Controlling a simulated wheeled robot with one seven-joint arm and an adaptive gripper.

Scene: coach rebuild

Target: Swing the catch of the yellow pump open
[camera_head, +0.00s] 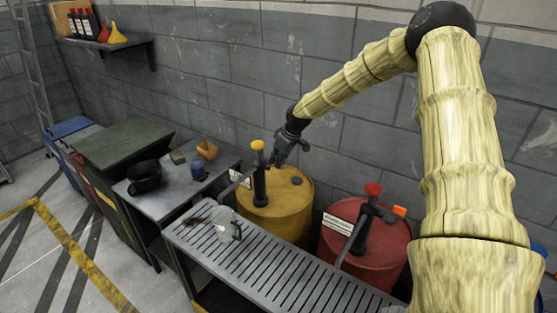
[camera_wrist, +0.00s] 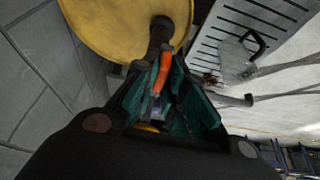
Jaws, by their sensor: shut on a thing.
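The yellow pump has a dark body and a yellow knob (camera_head: 257,145), and stands on the yellow drum (camera_head: 285,212). Its dark stem (camera_wrist: 160,38) shows in the wrist view. Its orange catch (camera_wrist: 161,70) lies along the pump, between the teal fingers of my gripper (camera_wrist: 160,88). My gripper (camera_head: 277,158) is beside the pump's upper part, just right of the knob, and is shut on the catch. In the head view the gripper hides the catch. Part of the catch is hidden by the fingers in the wrist view.
A red drum (camera_head: 350,255) with a red-knobbed pump (camera_head: 367,215) stands to the right. A slatted bench (camera_head: 270,272) with a clear jug (camera_head: 225,228) is in front of the drums. A grey table (camera_head: 170,203) stands left. The block wall is close behind.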

